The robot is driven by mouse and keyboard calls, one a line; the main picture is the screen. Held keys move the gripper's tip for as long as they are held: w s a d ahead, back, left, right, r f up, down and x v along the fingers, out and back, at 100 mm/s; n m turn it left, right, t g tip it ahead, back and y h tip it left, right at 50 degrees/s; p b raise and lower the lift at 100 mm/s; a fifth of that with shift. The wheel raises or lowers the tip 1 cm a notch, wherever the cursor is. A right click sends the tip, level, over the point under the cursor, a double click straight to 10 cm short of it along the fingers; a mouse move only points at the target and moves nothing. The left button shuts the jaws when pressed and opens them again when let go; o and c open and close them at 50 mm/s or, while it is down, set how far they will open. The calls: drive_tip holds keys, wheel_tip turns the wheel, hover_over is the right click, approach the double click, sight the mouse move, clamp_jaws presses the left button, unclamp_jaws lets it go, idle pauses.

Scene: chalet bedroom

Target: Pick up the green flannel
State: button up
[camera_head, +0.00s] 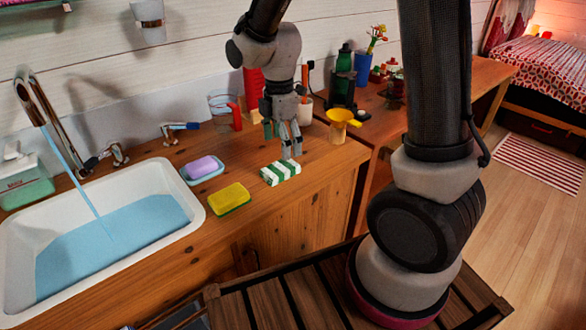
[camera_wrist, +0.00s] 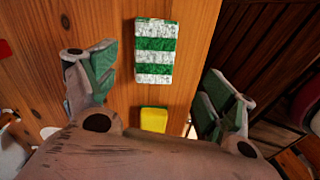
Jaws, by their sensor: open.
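The green flannel (camera_head: 280,173) is a folded cloth with green and white stripes. It lies on the wooden counter near its front edge, right of the yellow sponge. My gripper (camera_head: 291,150) is above it, pointing down, open and empty. In the wrist view the flannel (camera_wrist: 155,52) lies flat on the wood, ahead of and between my two spread fingers (camera_wrist: 150,90). No contact between fingers and flannel shows.
A sink (camera_head: 172,176) with running water is further left. A yellow funnel-like item (camera_head: 342,120), a red-handled jug (camera_head: 224,112) and bottles stand behind and right.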

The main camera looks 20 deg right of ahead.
sight(280, 166)
drive_tip(key=shift+w+f+n, duration=0.1)
drive_tip(key=shift+w+n, duration=0.05)
drive_tip(key=shift+n, duration=0.75)
drive_tip(key=f, duration=0.7)
drive_tip(key=shift+w+a+f, duration=0.15)
drive_tip(key=shift+a+f, duration=0.05)
drive_tip(key=shift+f, duration=0.15)
drive_tip(key=c, duration=1)
